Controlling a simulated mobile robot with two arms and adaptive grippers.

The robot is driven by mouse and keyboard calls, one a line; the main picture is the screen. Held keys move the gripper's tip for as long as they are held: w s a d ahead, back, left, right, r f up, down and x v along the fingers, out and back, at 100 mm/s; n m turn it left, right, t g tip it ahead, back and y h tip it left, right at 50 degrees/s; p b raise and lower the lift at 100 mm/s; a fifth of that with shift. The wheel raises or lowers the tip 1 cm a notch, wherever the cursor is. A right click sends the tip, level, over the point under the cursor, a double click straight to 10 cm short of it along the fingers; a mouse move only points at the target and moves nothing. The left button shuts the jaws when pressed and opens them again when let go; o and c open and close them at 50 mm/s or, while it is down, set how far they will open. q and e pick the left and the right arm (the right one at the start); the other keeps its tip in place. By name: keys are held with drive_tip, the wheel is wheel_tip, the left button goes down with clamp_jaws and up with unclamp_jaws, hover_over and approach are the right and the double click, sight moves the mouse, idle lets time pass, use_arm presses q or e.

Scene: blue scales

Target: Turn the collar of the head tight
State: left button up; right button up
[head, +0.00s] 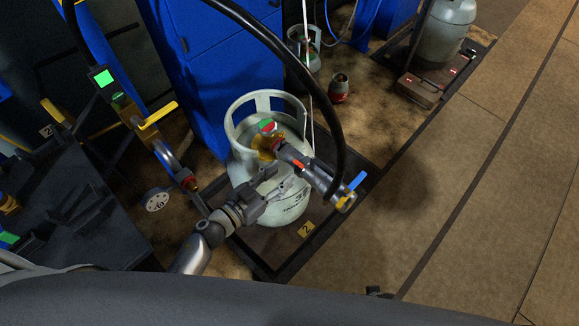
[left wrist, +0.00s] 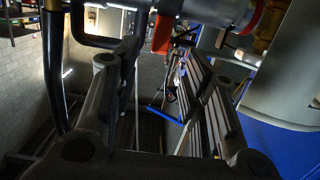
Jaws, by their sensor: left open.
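A pale grey gas cylinder (head: 245,165) with a guard ring stands upright on a dark scale platform (head: 262,262). A filling head (head: 322,180) reaches its brass valve (head: 264,145), with a black hose and a blue lever (head: 357,180). The head's collar (head: 285,151) is at the valve end. Whether it is tight cannot be told. My left gripper (head: 283,181) is open and empty, just below and left of the head, with its fingers pointing towards it. In the left wrist view the head (left wrist: 205,14) and a red part (left wrist: 161,34) show above the open fingers (left wrist: 160,75).
A blue cabinet (head: 207,70) stands behind the cylinder. Another filling head (head: 160,152) with a yellow lever hangs at left. A small cylinder (head: 303,48) and a red-and-grey one (head: 339,88) stand behind. The black hose (head: 318,85) arches overhead.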

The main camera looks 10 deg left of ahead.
use_arm(q)
drive_tip(key=v, duration=0.6)
drive_tip(key=shift+s+a, duration=0.1)
